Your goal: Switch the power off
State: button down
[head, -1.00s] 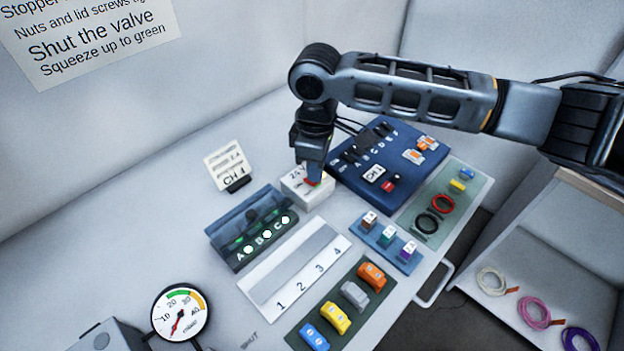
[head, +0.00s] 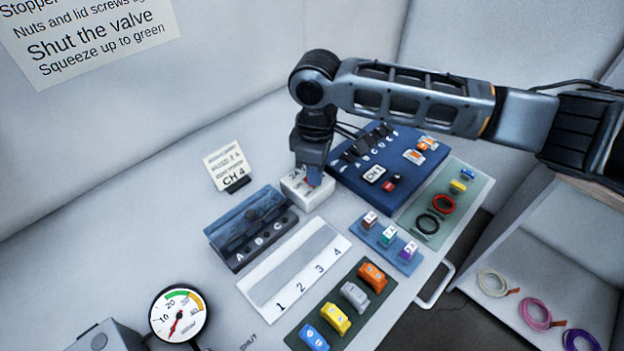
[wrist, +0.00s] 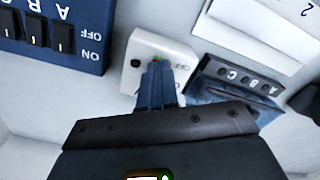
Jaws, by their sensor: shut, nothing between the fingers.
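The white power box (head: 296,192), marked 24 V, stands on the bench between the blue switch panel and the A B C block.
The blue switch panel (head: 346,178) stands just right of the box. The A B C block (head: 238,262) is front left, its lamps dark. A CH 4 card (head: 226,164) stands behind. A numbered white strip (head: 262,294) and a tray of coloured pieces (head: 302,340) lie in front.

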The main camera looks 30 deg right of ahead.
notch_tip(320, 180, up, 7)
jog(key=p, duration=0.6)
jog(key=shift+p, duration=0.3)
dwell(0.4)
